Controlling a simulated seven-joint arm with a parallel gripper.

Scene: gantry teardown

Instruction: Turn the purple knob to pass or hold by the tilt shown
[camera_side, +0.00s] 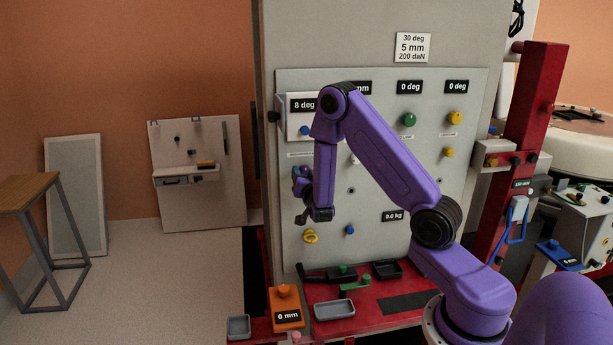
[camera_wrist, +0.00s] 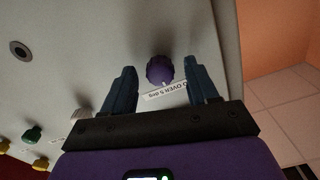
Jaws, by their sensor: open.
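The purple knob (camera_wrist: 160,69) sits on the grey panel in the wrist view, between the open fingers of my gripper (camera_wrist: 160,76), with a gap on each side. In the side view my gripper (camera_side: 301,192) is in front of the panel's left part. I cannot clearly separate the knob from the fingers there. The tilt display (camera_side: 302,105) at the panel's upper left reads 8 deg.
The grey panel (camera_side: 370,245) carries other displays, a green knob (camera_side: 409,119), a yellow knob (camera_side: 454,118) and a yellow ring (camera_side: 311,237). A sign (camera_side: 412,47) above reads 30 deg, 5 mm, 200 daN. A red bench (camera_side: 375,322) with trays lies below. Open floor is at left.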

